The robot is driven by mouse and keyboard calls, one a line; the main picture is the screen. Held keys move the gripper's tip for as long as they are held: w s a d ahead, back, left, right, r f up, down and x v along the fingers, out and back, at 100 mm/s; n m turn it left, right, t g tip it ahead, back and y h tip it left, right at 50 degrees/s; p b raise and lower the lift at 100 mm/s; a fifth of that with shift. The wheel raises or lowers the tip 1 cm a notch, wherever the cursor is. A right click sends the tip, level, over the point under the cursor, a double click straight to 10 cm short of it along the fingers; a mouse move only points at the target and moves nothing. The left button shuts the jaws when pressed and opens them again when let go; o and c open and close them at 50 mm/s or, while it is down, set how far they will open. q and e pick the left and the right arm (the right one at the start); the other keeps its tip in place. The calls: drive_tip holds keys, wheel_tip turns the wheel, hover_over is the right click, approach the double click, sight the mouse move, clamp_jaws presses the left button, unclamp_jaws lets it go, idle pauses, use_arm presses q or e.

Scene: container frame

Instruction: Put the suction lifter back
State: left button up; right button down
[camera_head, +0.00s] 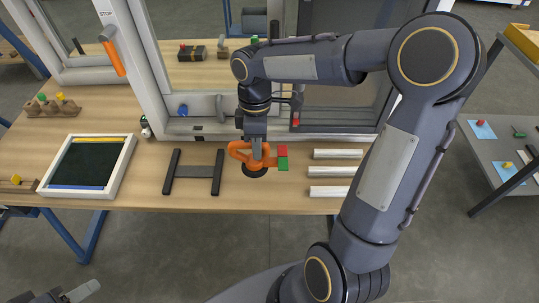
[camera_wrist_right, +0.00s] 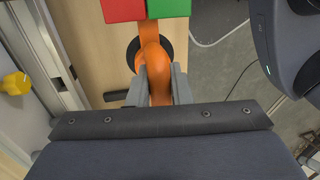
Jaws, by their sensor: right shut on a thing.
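The suction lifter has an orange handle (camera_head: 240,150) and a round black cup (camera_head: 255,171) below it, over the wooden table. My right gripper (camera_head: 257,147) comes down from above and is shut on the orange handle. In the right wrist view the handle (camera_wrist_right: 154,68) runs between the two grey fingers (camera_wrist_right: 158,85), with the black cup (camera_wrist_right: 167,48) behind it. Whether the cup touches the table is unclear.
A red block (camera_head: 282,151) and green block (camera_head: 282,164) sit right beside the lifter. Several white bars (camera_head: 335,172) lie further right. A white-rimmed dark panel (camera_head: 122,165) lies on the left. A window frame (camera_head: 150,80) stands behind. Bare table shows between panel and black-railed frame.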

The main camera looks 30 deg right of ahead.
drive_tip(key=shift+w+d+f, duration=0.1)
drive_tip(key=shift+d+f, duration=0.5)
drive_tip(key=shift+f, duration=0.65)
drive_tip(key=shift+w+d+f, duration=0.1)
drive_tip(key=shift+d+f, duration=0.45)
drive_tip(key=shift+f, duration=0.65)
drive_tip(key=shift+w+d+f, duration=0.1)
drive_tip(key=shift+d+f, duration=0.5)
drive_tip(key=shift+f, duration=0.65)
drive_tip(key=shift+f, duration=0.2)
drive_tip(key=c, duration=1.3)
unclamp_jaws()
